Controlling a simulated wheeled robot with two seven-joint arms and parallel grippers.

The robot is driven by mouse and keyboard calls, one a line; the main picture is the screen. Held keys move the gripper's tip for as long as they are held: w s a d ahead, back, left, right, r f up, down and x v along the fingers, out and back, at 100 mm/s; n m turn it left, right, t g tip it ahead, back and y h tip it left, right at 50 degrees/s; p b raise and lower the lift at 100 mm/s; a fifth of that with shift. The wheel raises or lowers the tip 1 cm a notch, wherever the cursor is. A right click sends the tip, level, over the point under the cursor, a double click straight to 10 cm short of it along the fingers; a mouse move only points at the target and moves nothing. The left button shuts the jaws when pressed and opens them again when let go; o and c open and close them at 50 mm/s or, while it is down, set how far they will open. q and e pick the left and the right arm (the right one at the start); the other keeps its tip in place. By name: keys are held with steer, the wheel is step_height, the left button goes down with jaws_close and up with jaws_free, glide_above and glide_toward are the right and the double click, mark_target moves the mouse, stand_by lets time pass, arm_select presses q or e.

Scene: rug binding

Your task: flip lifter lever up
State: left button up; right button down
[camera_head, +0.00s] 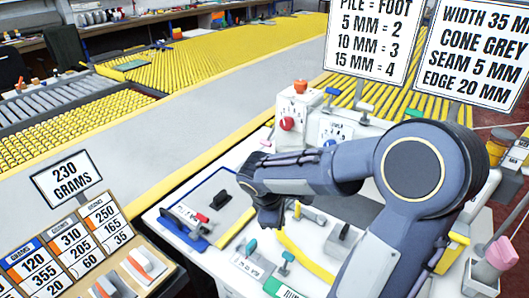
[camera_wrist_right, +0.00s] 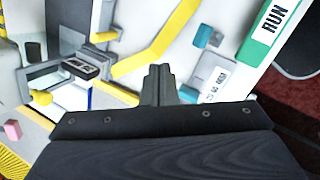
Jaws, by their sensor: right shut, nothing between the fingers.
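No lever has a readable lifter label, so I cannot tell which one it is. Two teal-topped levers, one on the left (camera_head: 250,246) and one on the right (camera_head: 287,258), stand on the white machine bed (camera_head: 308,244). In the right wrist view, one teal lever (camera_wrist_right: 207,37) is at upper right and another teal piece (camera_wrist_right: 190,94) is partly behind the fingers. My left gripper is out of view.
A white control box (camera_head: 300,108) with a red dial stands behind my right arm. A yellow strip (camera_head: 305,257) crosses the bed. A blue-based device (camera_head: 184,226) lies left of my gripper. A green RUN label (camera_wrist_right: 276,18) shows at the wrist view's upper right.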

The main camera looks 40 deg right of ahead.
mark_target(272, 132)
steer(key=w+d+r+n+t+h, duration=0.1)
steer(key=w+n+h, duration=0.4)
steer(key=w, duration=0.5)
steer(key=w+d+r+n+t+h, duration=0.2)
steer(key=w+d+n+t+h, duration=0.1)
steer(key=w+n+h, duration=0.3)
steer(key=w+n, duration=0.2)
steer(key=w, duration=0.2)
steer(key=shift+w+h, duration=0.2)
steer(key=shift+h, duration=0.1)
steer(key=shift+d, duration=0.1)
steer(key=p+x, duration=0.2)
steer(key=x, duration=0.8)
steer(key=shift+f, duration=0.15)
